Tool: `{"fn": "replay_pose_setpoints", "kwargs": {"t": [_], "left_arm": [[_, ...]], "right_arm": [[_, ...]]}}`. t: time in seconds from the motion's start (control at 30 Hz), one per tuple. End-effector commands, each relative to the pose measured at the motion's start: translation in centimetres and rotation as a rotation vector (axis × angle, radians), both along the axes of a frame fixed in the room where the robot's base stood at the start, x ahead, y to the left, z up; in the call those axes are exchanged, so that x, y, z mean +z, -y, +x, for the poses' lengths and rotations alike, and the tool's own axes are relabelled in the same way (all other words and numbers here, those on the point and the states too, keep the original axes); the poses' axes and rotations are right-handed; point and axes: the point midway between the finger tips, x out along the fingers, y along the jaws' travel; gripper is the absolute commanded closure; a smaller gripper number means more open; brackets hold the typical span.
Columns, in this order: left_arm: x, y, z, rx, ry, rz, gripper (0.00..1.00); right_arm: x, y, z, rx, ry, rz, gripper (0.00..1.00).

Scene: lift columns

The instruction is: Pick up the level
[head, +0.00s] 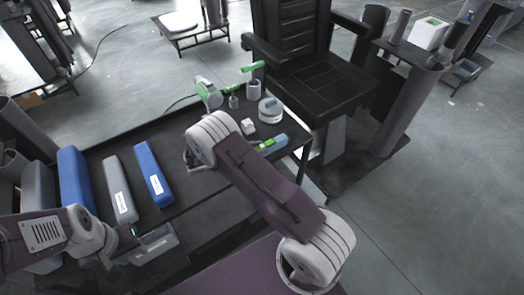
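A blue-grey bar with bright green parts (277,141), which looks like the level, lies on the dark table near its right end. My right arm passes in front of the table and hides the bar's left end. My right gripper (193,161) is mostly hidden behind its own wrist, left of the bar and apart from it. My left gripper (153,243) is low over the near left part of the table, far from the bar. I cannot tell whether either gripper is open or shut.
Blue (153,174) and grey (120,189) long blocks lie on the table's left half. A green-and-white tool (208,93), a grey cup (253,89), a round white-and-grey item (270,110) and a small white block (248,126) stand near the bar.

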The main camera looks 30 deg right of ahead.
Motion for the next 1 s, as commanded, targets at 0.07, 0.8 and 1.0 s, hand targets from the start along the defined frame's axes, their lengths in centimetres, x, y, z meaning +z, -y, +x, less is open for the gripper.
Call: {"fn": "replay_pose_setpoints", "kwargs": {"t": [0.07,0.8,1.0], "left_arm": [[0.0,0.0,0.0,0.0,0.0,0.0,0.64],[-1.2,0.0,0.0,0.0,0.0,0.0,0.64],[-2.1,0.0,0.0,0.0,0.0,0.0,0.64]], "right_arm": [[0.0,0.0,0.0,0.0,0.001,-0.001,1.0],[6.7,3.5,-3.0,-0.005,0.001,-0.001,1.0],[9.3,6.8,-5.8,-0.002,0.003,0.0,1.0]]}}
